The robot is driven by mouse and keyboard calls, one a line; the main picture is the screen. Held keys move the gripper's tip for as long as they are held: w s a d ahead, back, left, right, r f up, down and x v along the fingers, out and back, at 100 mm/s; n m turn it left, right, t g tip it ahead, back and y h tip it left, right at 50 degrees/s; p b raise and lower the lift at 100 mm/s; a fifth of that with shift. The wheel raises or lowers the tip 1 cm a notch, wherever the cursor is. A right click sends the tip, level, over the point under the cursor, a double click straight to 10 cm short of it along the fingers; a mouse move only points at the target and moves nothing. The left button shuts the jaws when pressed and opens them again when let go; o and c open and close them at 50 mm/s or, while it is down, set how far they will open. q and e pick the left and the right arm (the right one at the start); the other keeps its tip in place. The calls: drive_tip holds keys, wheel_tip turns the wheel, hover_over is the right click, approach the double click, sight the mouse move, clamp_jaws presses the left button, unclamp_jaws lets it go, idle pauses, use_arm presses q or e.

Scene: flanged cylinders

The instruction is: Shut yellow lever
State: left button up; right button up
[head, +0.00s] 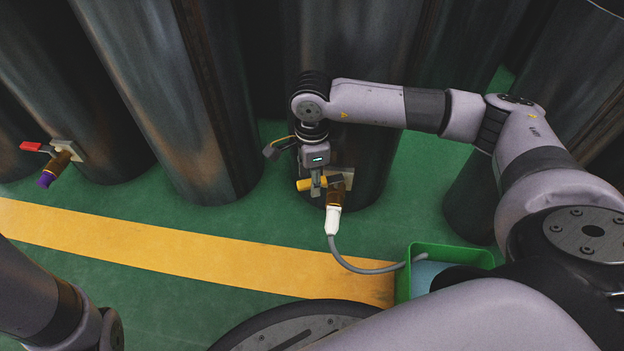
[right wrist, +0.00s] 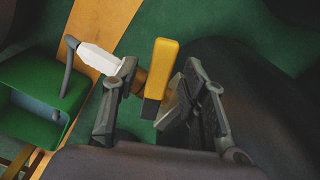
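The yellow lever (head: 305,184) sticks out to the left from a brass valve (head: 348,172) low on the dark cylinder in the middle of the head view. In the right wrist view the yellow lever (right wrist: 162,68) stands between the two fingers of my right gripper (right wrist: 158,85). The fingers are apart, with a gap visible on the left; contact on the right is hard to tell. In the head view my right gripper (head: 317,187) is at the lever, partly covering it. A white nozzle (head: 333,219) hangs below the valve. My left gripper is out of view.
A grey hose (head: 362,269) runs from the nozzle to a green bin (head: 452,252) at the lower right. Another cylinder at the left carries a valve with a red lever (head: 31,146). A yellow stripe (head: 180,254) crosses the open green floor.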

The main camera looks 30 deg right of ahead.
clamp_jaws()
idle(0.6)
idle(0.3)
